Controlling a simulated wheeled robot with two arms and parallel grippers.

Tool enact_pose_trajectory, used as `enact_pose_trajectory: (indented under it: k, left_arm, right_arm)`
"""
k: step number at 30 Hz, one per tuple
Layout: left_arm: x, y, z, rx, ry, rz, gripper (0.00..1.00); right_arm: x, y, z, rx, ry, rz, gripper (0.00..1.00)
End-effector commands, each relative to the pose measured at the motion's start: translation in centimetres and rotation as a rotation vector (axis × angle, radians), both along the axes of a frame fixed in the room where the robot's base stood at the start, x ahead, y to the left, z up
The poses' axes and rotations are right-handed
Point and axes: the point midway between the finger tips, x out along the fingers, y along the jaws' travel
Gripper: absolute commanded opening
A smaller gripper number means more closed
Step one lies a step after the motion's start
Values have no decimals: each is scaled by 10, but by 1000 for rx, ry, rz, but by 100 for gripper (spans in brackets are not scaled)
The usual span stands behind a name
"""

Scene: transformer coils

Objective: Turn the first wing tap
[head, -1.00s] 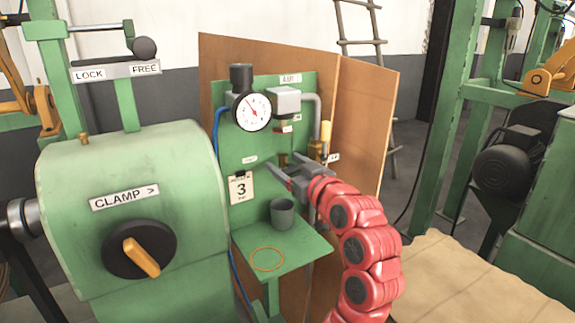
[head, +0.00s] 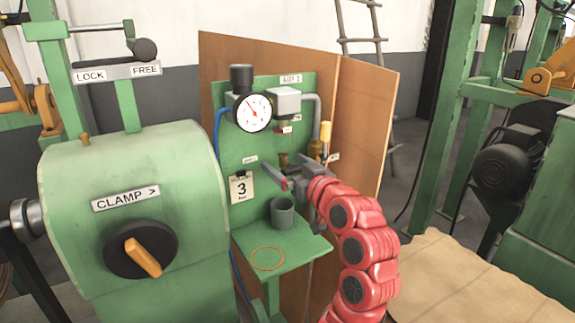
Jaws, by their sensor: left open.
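My left gripper (head: 277,177) is at the end of the red segmented arm, in front of the green panel (head: 240,150). Its two grey fingers are apart and point left, with nothing seen between them. A small brass fitting (head: 283,159) shows just behind and above the fingers. A valve with an upright yellow handle (head: 326,131) stands to the right, above the wrist. I cannot tell which of these is the first wing tap; the gripper and arm hide part of the panel. My right gripper is not in view.
A dial gauge (head: 252,113) is on the panel above. A tag reading 3 (head: 241,188) hangs left. The green clamp housing (head: 130,185) fills the left.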

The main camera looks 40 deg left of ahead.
Motion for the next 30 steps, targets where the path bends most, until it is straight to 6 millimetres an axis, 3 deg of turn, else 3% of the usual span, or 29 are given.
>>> enact_pose_trajectory:
  k: [5,8,21,30]
  left_arm:
    - [-1,-5,0,1,0,-2,100]
    - [-6,-18,0,4,-2,-4,100]
    - [-48,-120,-1,3,1,-6,100]
    - [-65,-158,0,1,0,-2,100]
  right_arm:
    - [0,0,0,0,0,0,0]
    - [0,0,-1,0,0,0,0]
    - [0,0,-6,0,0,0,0]
    - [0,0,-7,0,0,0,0]
